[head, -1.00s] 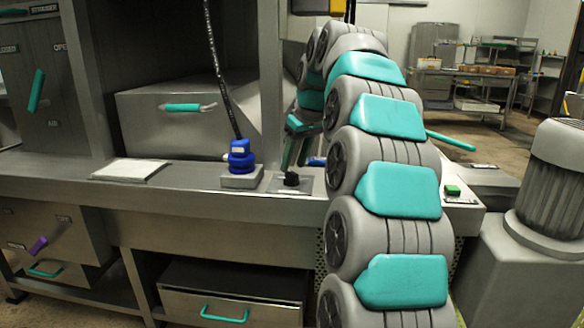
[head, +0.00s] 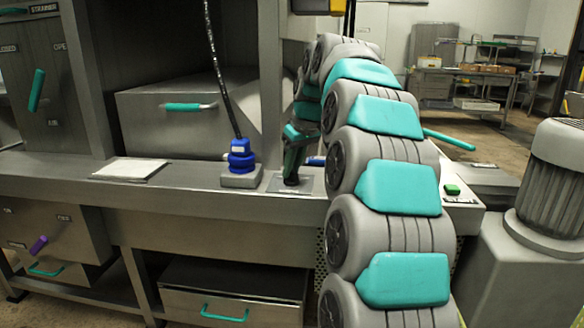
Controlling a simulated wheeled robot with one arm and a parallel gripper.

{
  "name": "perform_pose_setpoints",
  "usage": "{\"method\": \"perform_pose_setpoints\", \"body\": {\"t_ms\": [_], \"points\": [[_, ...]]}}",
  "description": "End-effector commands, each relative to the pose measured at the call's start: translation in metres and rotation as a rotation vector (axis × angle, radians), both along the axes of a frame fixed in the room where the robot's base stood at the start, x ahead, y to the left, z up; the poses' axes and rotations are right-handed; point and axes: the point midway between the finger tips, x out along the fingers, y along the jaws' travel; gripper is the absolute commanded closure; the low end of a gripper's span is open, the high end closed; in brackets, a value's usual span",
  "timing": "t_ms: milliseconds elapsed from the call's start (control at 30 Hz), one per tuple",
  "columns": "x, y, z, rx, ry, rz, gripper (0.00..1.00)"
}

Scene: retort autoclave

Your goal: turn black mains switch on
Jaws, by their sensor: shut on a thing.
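The black mains switch (head: 291,181) is a small dark knob on a grey plate (head: 307,185) on the steel counter, right of the blue plug. My gripper (head: 291,170) points down over the knob and is shut on it. Its fingers hide most of the knob, so I cannot tell which way the knob is turned.
A blue plug (head: 240,152) with a black cable stands just left of the gripper. A white sheet (head: 130,168) lies farther left on the counter. A green button (head: 452,190) sits to the right, past my arm. A grey motor (head: 555,180) stands at the right.

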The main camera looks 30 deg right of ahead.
Motion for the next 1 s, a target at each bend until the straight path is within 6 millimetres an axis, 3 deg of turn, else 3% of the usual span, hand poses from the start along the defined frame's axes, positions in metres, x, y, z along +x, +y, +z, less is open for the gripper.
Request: {"method": "perform_pose_setpoints", "body": {"t_ms": [633, 1000], "points": [[-0.0002, 0.0000, -0.0001, 0.000, 0.000, -0.024, 1.00], [0.0003, 0.0007, 0.0001, -0.003, -0.003, -0.243, 1.00]]}}
